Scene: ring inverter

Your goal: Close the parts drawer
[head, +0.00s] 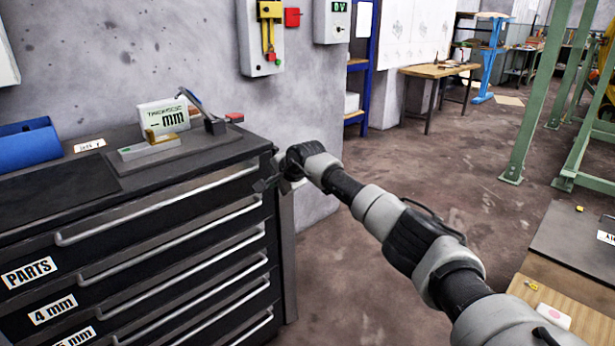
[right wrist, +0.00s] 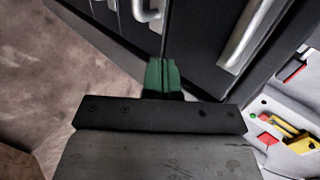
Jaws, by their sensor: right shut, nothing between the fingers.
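The parts drawer (head: 165,205) is the top drawer of a dark cabinet, with a long grey bar handle and a white PARTS label (head: 30,272) at its left. Its front looks about in line with the drawers below; I cannot tell a small gap. My right gripper (head: 267,184) is at the right end of this drawer front, by the cabinet's corner. In the right wrist view, its green fingertips (right wrist: 162,75) are together and empty, close to the dark drawer fronts and a bar handle (right wrist: 250,38). Whether they touch is unclear. My left gripper is not in view.
On the cabinet top are a thickness gauge display (head: 164,118), a grey block with a brass piece (head: 147,148) and a blue roll (head: 28,143). A wall switch box (head: 262,38) hangs above. Open floor (head: 370,285) lies right of the cabinet. A table stands lower right.

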